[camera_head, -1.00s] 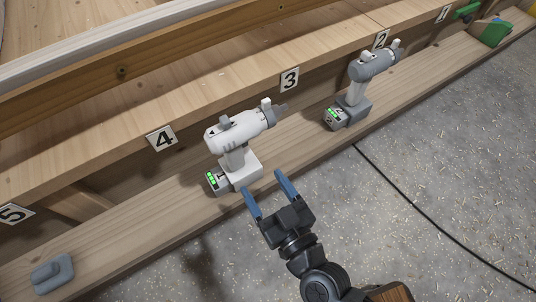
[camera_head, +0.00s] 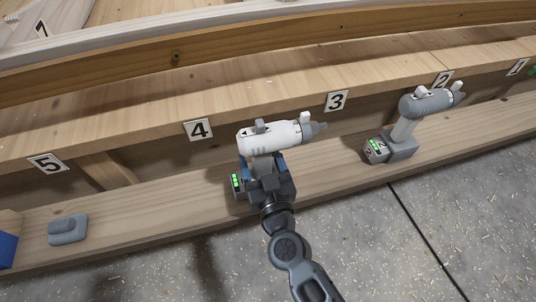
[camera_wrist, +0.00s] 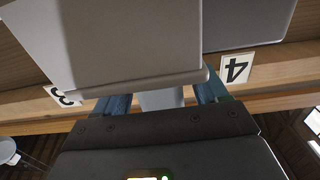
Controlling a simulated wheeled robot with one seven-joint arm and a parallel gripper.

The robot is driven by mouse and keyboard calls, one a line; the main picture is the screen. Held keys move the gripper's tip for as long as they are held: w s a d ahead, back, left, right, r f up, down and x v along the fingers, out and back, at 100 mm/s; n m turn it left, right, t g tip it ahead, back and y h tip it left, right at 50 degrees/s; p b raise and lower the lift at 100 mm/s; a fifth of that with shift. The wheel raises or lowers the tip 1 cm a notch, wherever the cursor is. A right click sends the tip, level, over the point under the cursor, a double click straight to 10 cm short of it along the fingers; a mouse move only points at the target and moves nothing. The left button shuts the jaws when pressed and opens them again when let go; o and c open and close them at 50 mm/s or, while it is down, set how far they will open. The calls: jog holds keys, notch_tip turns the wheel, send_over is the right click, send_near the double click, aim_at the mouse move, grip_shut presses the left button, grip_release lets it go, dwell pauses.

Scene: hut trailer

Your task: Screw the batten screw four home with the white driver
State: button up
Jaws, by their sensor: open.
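The white driver (camera_head: 272,137) stands upright on the lower wooden ledge, below and between labels 3 and 4, with its chuck pointing right. Green lights show on its battery. My gripper (camera_head: 264,163) is at its handle, with the blue fingers open on either side of it. In the wrist view the driver's pale base (camera_wrist: 125,45) fills the upper part, and a pale strip of handle (camera_wrist: 160,99) shows between the fingers (camera_wrist: 161,101). I cannot tell whether the fingers touch it. I cannot make out batten screw four for sure; a small dark spot (camera_head: 175,57) shows on the brown beam.
A grey driver (camera_head: 405,122) stands on the ledge (camera_head: 330,172) to the right. Number labels, including 4 (camera_head: 198,130) and 3 (camera_head: 337,101), line the upper board. A grey block (camera_head: 68,229) and a blue object (camera_head: 7,240) lie at left. A black cable (camera_head: 425,235) crosses the floor.

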jog(key=shift+w+a, duration=0.15)
jog(key=shift+w, duration=0.15)
jog(key=shift+c, duration=0.2)
grip_shut()
dwell(0.3)
jog(key=shift+r, duration=0.15)
